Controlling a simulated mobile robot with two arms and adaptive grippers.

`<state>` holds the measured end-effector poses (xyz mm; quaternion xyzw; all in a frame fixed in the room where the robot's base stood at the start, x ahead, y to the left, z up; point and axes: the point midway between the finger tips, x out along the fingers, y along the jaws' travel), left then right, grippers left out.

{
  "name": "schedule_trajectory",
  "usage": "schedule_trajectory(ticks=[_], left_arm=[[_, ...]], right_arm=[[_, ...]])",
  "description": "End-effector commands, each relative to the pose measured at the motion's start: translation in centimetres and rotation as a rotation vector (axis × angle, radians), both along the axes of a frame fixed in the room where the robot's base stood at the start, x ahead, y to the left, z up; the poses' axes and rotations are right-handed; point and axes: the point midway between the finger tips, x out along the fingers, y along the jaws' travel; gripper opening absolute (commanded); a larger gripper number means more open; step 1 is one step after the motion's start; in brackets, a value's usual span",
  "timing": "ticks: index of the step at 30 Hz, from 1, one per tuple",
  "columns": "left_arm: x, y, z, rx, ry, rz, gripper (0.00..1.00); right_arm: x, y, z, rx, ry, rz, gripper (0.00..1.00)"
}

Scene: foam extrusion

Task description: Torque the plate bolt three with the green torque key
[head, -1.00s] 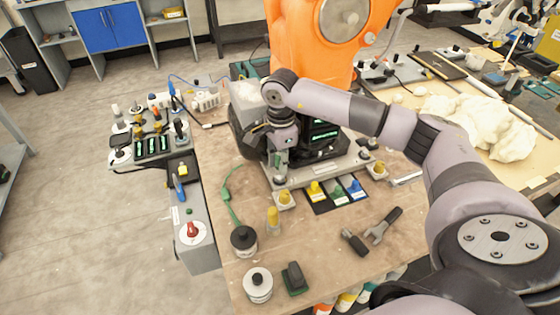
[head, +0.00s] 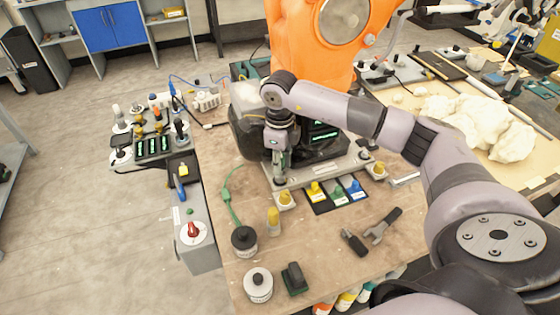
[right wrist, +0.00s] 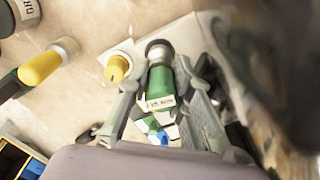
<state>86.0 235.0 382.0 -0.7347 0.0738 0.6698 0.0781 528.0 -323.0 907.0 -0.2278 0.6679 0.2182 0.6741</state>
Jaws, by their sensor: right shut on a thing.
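My right gripper (head: 281,156) points down over the near left corner of the metal base plate (head: 325,171). In the right wrist view, my right gripper (right wrist: 163,105) is shut on the green torque key (right wrist: 160,84), one finger on each side. The key's dark round head extends past the fingertips, near the plate corner. I cannot tell whether it touches a bolt. A yellow-capped bolt on a pale square pad (head: 285,198) sits beside that corner; in the wrist view its yellow cap (right wrist: 117,67) is just left of the key. I cannot tell which bolt is number three. My left gripper is not in view.
A yellow-topped post (head: 273,218), a black-topped jar (head: 244,241) and a wrench (head: 383,226) are nearer. An orange robot arm (head: 310,40) stands behind.

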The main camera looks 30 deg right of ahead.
Motion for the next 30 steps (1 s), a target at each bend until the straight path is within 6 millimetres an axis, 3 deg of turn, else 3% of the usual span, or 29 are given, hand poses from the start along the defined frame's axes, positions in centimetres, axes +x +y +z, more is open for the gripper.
schedule_trajectory(ticks=[11,30], left_arm=[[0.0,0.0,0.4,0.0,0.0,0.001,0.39],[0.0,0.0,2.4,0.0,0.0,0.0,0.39]], right_arm=[[-0.2,0.0,0.6,0.0,0.005,0.004,0.0],[0.0,0.0,3.9,0.0,0.0,0.002,0.0]])
